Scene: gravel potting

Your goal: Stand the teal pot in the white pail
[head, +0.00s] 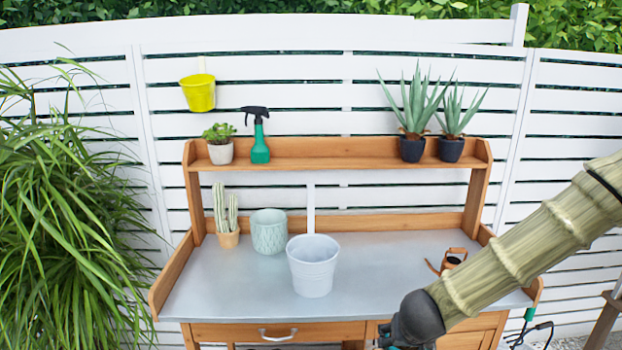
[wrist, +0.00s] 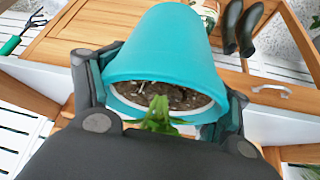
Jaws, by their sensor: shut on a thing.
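The teal pot (wrist: 158,45) fills the middle of the wrist view, with dark soil and a small green plant at its open end, which faces the camera. My gripper (wrist: 166,98) is shut on the teal pot, with one dark finger on each side of its rim. The white pail (head: 312,266) stands upright on the grey bench top in the head view, near the middle, and its open top shows. In the head view my gripper is mostly cut off at the bottom edge, in front of the bench and below the pail, so the pot's full pose is hidden there.
A pale green patterned pot (head: 269,232) and a potted cactus (head: 227,220) stand left of the pail. A copper watering can (head: 448,261) is on the right. The bench top (head: 385,258) between pail and can is clear. Potted plants and a spray bottle (head: 260,140) line the shelf.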

